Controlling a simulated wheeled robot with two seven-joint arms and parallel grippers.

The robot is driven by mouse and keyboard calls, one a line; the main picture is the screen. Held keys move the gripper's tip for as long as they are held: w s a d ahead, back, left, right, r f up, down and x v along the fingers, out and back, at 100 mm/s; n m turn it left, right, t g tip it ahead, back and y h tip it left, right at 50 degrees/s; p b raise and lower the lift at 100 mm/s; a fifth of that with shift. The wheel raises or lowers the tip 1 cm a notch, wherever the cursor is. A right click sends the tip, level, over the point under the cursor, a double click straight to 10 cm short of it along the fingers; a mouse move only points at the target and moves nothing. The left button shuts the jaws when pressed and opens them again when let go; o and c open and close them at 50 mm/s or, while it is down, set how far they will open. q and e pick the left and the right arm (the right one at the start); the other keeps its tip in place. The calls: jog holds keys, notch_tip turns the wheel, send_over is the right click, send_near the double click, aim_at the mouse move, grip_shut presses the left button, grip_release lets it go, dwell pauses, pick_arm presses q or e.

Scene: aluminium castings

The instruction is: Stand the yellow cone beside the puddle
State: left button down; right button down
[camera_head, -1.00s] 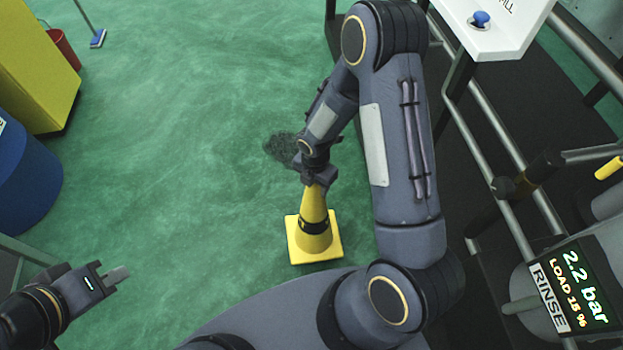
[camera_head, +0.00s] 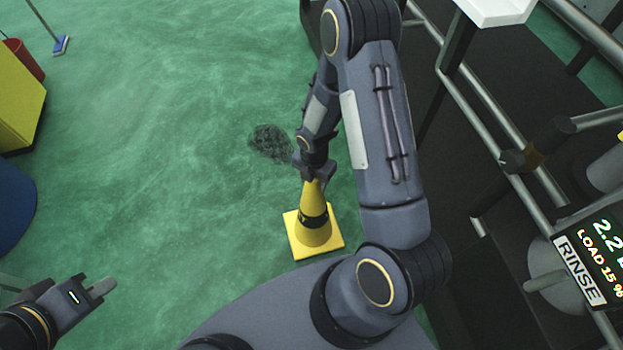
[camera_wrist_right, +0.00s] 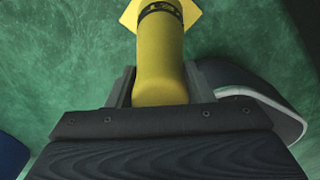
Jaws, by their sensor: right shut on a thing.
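The yellow cone (camera_head: 313,235) with a black band and square base is upright in the head view, close in front of my base. My right gripper (camera_head: 315,178) is shut on its top. In the right wrist view the cone (camera_wrist_right: 162,60) sits between the two fingers of my right gripper (camera_wrist_right: 158,88). I cannot tell whether its base touches the floor. The dark puddle (camera_head: 268,142) lies on the green floor beyond the cone and a little to the left, partly behind my right forearm. My left gripper (camera_head: 100,287) is at the lower left, away from both; its jaw gap is unclear.
A yellow cabinet (camera_head: 18,105), a blue drum (camera_head: 14,205), a red bucket (camera_head: 25,62) and a blue-headed broom (camera_head: 61,44) stand at the left. Metal rails (camera_head: 500,125) and a rinse display (camera_head: 590,260) are at the right. The floor left of the puddle is clear.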

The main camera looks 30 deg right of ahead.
jog(key=shift+f, duration=0.15)
jog(key=c, duration=0.7)
grip_release()
